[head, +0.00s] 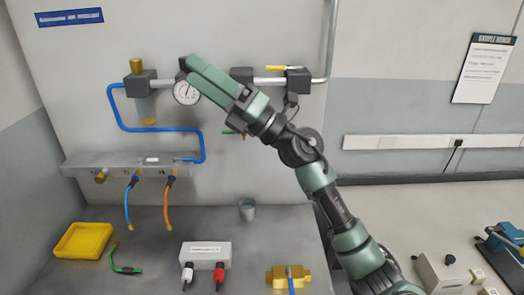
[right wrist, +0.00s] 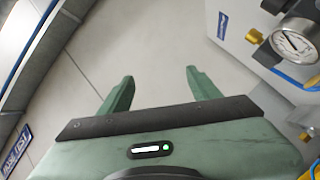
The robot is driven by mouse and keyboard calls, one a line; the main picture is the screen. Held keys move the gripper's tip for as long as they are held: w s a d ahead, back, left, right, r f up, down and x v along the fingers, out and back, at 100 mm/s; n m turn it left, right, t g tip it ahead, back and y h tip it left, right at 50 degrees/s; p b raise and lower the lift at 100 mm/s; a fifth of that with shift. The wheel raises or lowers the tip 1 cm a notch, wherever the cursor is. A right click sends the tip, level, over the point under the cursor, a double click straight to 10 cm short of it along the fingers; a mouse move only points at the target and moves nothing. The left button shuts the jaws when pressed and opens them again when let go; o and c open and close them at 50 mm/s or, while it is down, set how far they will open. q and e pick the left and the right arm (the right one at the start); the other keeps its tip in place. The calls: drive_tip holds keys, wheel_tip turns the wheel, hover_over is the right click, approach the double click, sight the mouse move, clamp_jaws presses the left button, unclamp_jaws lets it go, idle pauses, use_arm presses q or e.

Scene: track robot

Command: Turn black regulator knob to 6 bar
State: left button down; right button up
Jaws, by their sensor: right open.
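My right gripper (head: 197,70) reaches up from the lower right, its green fingers in front of the pipe line on the wall panel. The round white gauge (head: 186,92) shows just below the fingertips; its reading is too small to tell. A small dark part beside the fingertips, perhaps the black regulator knob (head: 182,63), is mostly hidden by the fingers. In the right wrist view the gripper (right wrist: 159,78) is open and empty, with only plain wall between its fingers. There the gauge (right wrist: 294,43) lies to the right, outside the jaws. My left gripper is not in view.
A dark valve block (head: 140,83) with a brass top stands left of the gauge. A yellow-handled valve (head: 285,68) lies to the right. Below are a blue pipe (head: 150,129), a grey manifold (head: 115,165), a yellow tray (head: 84,240) and a white connector box (head: 206,256).

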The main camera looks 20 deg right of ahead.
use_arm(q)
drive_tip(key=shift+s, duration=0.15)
use_arm(e)
drive_tip(key=d+f+m+t+h, duration=0.3)
drive_tip(key=d+f+m+h, duration=0.3)
drive_tip(key=f+m+h, duration=0.3)
drive_tip(key=d+f+m+t+h, duration=0.4)
drive_tip(key=f+m+h, duration=0.6)
drive_tip(key=m, duration=0.8)
drive_tip(key=shift+d+m+h, duration=0.3)
drive_tip(key=shift+d+h, duration=0.7)
drive_tip(key=shift+h, duration=0.1)
